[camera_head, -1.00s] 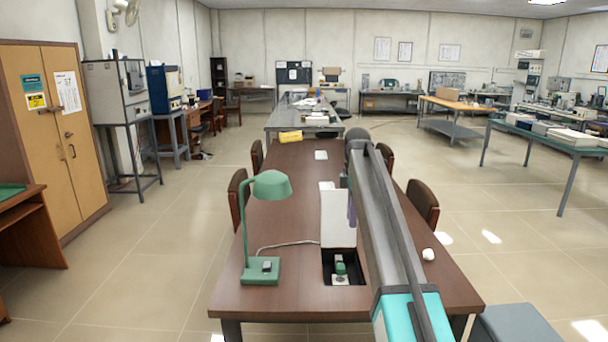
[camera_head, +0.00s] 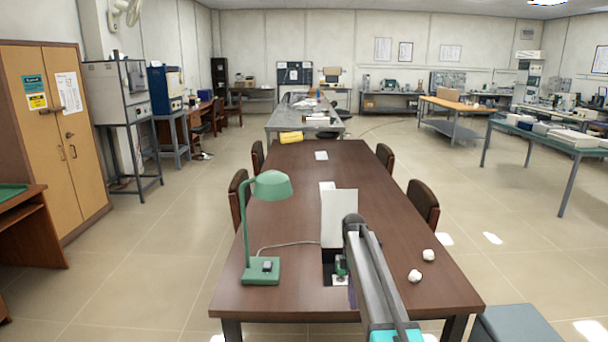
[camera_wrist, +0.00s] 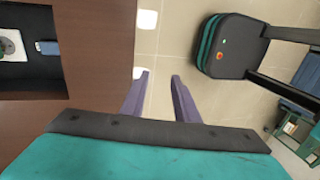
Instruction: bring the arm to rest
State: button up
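My arm reaches up from the bottom right of the head view and folds over the near right part of the brown table (camera_head: 300,220). My gripper (camera_wrist: 158,95) shows in the wrist view as two purple fingers standing apart. It is open, with only floor tiles and a white spot between the fingers, and nothing is held. In that view it is off the table's edge, above the floor.
A green lamp (camera_head: 271,186), an upright white panel (camera_head: 339,218), an open black box (camera_head: 328,268) and two white lumps (camera_head: 428,254) (camera_head: 414,275) are on the table. A brown chair (camera_head: 422,204) stands at its right.

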jog(key=s+f+m+g, duration=0.3)
jog(key=s+f+m, duration=0.1)
jog(key=s+f, duration=2.3)
jog(key=s+f+m, duration=0.3)
jog(key=s+m, duration=0.1)
jog(key=s, duration=0.4)
jog(key=s+f+m, duration=0.3)
jog(key=s+m, duration=0.2)
jog(key=s, duration=0.3)
jog(key=s+d+f+m, duration=0.1)
jog(key=s+f+m, duration=0.2)
jog(key=s, duration=0.6)
jog(key=shift+f+m, duration=0.2)
jog(key=shift+m, duration=0.7)
jog(key=shift+s, duration=0.1)
